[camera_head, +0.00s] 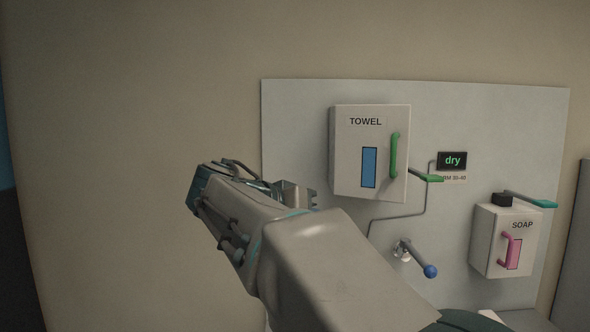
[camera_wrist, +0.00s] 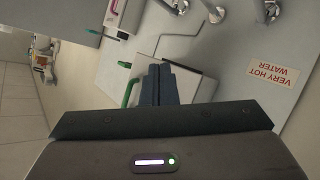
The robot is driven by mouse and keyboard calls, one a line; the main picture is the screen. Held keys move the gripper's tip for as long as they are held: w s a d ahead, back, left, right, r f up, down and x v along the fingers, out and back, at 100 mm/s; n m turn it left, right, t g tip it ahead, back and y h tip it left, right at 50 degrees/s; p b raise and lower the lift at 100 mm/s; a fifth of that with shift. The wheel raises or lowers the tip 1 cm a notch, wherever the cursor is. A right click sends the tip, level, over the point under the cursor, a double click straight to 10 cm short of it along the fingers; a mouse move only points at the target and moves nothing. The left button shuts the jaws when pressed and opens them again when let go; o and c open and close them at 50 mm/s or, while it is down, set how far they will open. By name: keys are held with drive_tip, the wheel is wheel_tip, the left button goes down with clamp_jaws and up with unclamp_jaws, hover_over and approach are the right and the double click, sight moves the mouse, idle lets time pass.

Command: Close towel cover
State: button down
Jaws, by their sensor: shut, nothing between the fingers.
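The white towel box (camera_head: 342,180) hangs on the wall panel. Its front cover bears the word TOWEL, a blue window (camera_head: 368,167) and a green upright handle (camera_head: 394,155). The cover looks flush or nearly so; I cannot tell whether a small gap remains. My gripper (camera_head: 312,194) is left of and below the box, partly hidden behind my arm. In the wrist view, my gripper (camera_wrist: 160,72) has its fingers together and empty, in front of a pale box with a green handle (camera_wrist: 129,92). Contact with the box cannot be made out.
Right of the towel box are a green lever (camera_head: 427,176) and a display reading dry (camera_head: 452,160). A blue-knobbed lever (camera_head: 430,271) sticks out below. The soap box (camera_head: 492,245) with a pink handle is lower right. The wall at left is bare.

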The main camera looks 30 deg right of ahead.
drive_tip(key=w+d+r+m+g+h+b, duration=0.1)
drive_tip(key=w+d+r+m+g+h, duration=0.2)
drive_tip(key=r+m, duration=0.5)
drive_tip(key=h+p, duration=0.2)
drive_tip(key=p, duration=0.3)
approach(391, 156)
drive_tip(key=shift+n, duration=0.3)
drive_tip(key=d, duration=0.5)
drive_tip(key=shift+d+r, duration=0.2)
drive_tip(key=shift+d, duration=0.2)
drive_tip(key=shift+d+f, duration=0.15)
drive_tip(key=shift+d, duration=0.4)
drive_tip(key=shift+t, duration=0.3)
